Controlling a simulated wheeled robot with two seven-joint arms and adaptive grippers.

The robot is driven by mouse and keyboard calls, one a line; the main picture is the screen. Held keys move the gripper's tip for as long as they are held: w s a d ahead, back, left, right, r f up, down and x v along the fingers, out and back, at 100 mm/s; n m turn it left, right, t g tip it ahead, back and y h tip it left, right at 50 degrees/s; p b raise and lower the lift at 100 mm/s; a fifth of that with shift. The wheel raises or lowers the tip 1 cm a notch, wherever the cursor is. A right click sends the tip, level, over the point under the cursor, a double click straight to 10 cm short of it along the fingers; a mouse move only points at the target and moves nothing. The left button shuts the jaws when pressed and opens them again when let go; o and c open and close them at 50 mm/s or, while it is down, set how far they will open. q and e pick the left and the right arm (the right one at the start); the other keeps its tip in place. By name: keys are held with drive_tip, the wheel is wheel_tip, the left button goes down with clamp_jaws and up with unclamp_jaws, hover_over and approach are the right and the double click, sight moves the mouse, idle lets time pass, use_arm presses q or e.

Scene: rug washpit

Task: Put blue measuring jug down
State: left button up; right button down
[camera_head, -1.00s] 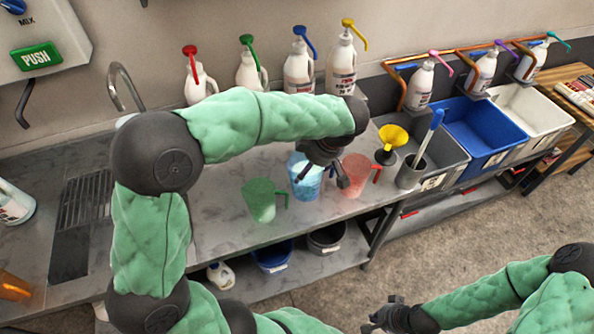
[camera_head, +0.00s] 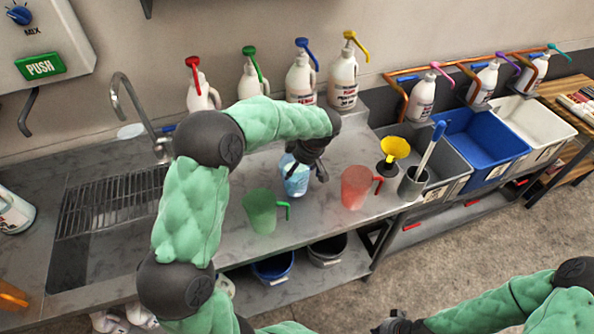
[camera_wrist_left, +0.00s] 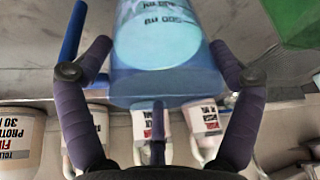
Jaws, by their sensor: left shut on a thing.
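The blue measuring jug (camera_head: 294,181) holds liquid and is over the metal counter, behind and right of the green jug (camera_head: 261,211). My left gripper (camera_head: 306,160) is shut on it.
The red jug (camera_head: 356,188) stands right of the blue one, near a yellow funnel (camera_head: 395,149) and a grey cup (camera_head: 411,184). Several pump bottles (camera_head: 300,78) line the wall behind. A sink with a drain grid (camera_head: 112,205) is at left. Bare counter (camera_head: 320,208) lies in front.

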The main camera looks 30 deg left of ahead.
sight(297, 171)
use_arm(q)
drive_tip(key=shift+f, duration=1.5)
drive_tip(key=shift+f, duration=0.1)
drive_tip(key=o, duration=1.4)
drive_tip(key=v, duration=1.2)
drive_tip(key=shift+a+p, duration=0.1)
drive_tip(key=shift+p, duration=0.3)
